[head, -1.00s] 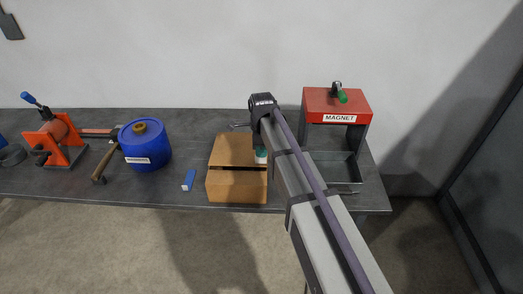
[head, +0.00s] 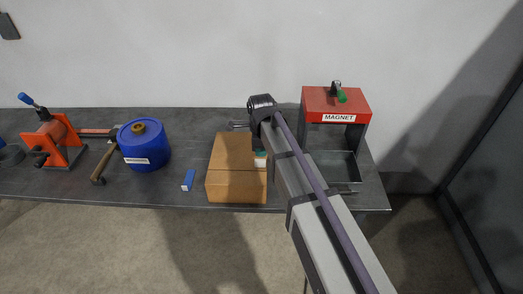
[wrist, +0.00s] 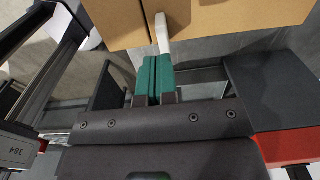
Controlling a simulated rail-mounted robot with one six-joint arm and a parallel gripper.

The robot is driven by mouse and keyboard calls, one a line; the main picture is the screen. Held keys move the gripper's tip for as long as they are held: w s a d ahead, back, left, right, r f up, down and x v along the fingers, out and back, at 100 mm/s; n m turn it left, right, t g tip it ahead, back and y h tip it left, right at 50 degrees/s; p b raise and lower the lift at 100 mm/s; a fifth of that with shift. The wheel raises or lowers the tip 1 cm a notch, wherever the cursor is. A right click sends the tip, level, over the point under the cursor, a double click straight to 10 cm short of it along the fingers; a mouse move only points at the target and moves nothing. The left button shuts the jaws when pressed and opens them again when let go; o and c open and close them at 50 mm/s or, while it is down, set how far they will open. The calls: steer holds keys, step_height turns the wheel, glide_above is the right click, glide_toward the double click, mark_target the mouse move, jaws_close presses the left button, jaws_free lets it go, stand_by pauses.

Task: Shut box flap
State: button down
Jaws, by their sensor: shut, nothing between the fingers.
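The brown cardboard box (head: 232,150) stands on the table left of my arm. Its top and front panels meet at a thin seam, with no dark gap showing. In the wrist view the box (wrist: 230,16) fills the top edge, with a narrow gap between its panels. My gripper (wrist: 154,62) has teal fingers pressed together, with nothing between them. They point at the box; a pale strip (wrist: 161,30) lies just beyond the tips. In the head view my gripper (head: 260,156) is at the box's right side, partly hidden by my arm. I cannot tell whether it touches the box.
A red magnet stand (head: 335,103) and a grey tray (head: 356,172) are right of my arm.

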step_height(320, 180, up, 11)
steer(key=p, duration=0.9)
steer(key=shift+r+p, duration=0.2)
steer(key=shift+p, duration=0.1)
steer(key=shift+f, duration=0.1)
steer(key=s+d+f+n+b, duration=0.2)
steer(key=s+d+n, duration=0.4)
steer(key=s+n, duration=0.3)
steer(key=s+d+f+n+b, duration=0.3)
steer(key=s+d+n, duration=0.3)
steer(key=s+n, duration=0.4)
steer(key=shift+f+b, duration=0.25)
steer(key=shift+b, duration=0.05)
steer(key=shift+a, duration=0.1)
